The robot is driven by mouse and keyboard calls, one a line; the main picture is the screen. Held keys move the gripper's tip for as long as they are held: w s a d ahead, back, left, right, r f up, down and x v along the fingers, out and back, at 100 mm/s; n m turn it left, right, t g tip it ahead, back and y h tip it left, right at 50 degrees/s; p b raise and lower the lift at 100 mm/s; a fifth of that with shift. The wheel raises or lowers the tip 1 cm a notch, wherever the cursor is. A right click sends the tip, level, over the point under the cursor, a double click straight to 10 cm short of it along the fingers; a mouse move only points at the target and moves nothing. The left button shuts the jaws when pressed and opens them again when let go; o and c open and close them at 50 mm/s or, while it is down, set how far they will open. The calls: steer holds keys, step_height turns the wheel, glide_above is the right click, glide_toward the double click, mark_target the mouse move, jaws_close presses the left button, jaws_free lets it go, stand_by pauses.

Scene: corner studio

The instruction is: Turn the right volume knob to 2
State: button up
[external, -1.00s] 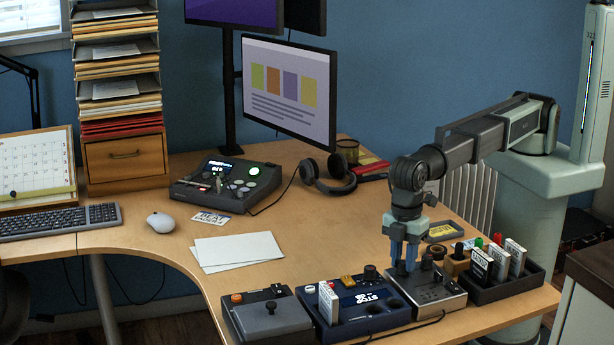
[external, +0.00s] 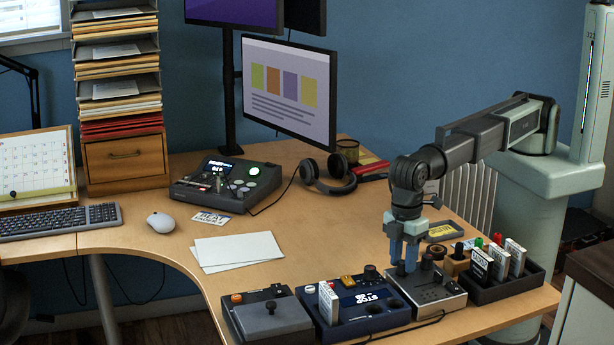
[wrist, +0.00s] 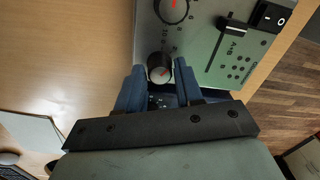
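The mixer (external: 437,291) is a silver-grey panel near the table's front right edge. It also fills the top of the wrist view (wrist: 205,60). A dark round knob (wrist: 160,66) with a pale cap and a reddish pointer line sits between my fingertips. My gripper (wrist: 161,72) has its blue fingers on both sides of this knob and looks closed on it. In the external view my gripper (external: 404,267) points straight down at the mixer's left part and hides the held knob. A second knob (wrist: 173,9) with a red pointer is free. The held knob's scale is partly covered.
A slider (wrist: 233,24) and a black power switch (wrist: 271,15) are on the mixer. A blue box (external: 352,310) stands close at left, a dark tray with upright cards (external: 500,285) at right. A grey joystick box (external: 268,318) is further left.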

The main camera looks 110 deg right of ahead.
mark_target(402, 261)
steer(key=o, duration=0.3)
step_height(402, 261, up, 14)
steer(key=shift+d+f, duration=0.15)
steer(key=shift+d, duration=0.05)
stand_by(0.6)
